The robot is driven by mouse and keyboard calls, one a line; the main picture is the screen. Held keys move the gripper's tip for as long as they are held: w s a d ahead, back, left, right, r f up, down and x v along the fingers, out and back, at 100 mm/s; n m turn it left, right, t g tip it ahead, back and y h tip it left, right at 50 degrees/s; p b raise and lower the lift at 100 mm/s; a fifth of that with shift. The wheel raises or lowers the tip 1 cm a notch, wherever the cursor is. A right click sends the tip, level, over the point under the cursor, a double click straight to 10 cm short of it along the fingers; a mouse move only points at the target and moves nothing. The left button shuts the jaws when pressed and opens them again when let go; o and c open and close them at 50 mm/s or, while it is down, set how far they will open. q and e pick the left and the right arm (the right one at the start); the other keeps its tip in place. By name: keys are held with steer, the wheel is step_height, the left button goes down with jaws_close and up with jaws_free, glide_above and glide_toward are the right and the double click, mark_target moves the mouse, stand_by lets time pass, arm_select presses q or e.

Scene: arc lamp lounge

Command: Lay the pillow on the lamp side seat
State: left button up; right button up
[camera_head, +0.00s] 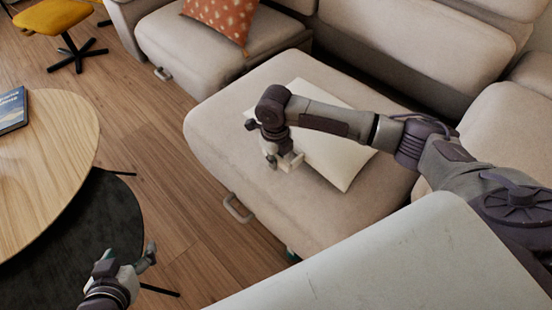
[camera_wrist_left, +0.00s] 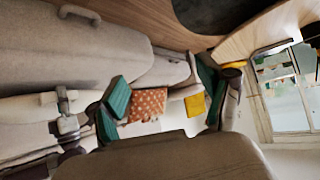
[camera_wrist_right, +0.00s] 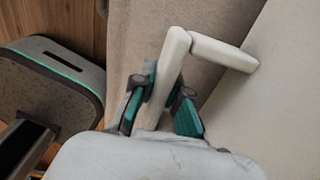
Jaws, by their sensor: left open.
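A flat, off-white pillow (camera_head: 342,158) lies over the chaise seat (camera_head: 225,120) in the head view, partly hidden under my right arm. I cannot tell whether it rests fully on the seat. No lamp shows.
An orange patterned cushion (camera_head: 226,16) is on the far sofa seat. A round wooden table (camera_head: 55,160) with a book (camera_head: 12,110) and a dark lower table (camera_head: 95,225) stand at left. A yellow stool (camera_head: 52,17) is behind. Wood floor lies between table and sofa.

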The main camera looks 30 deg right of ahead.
steer(key=o, duration=0.4)
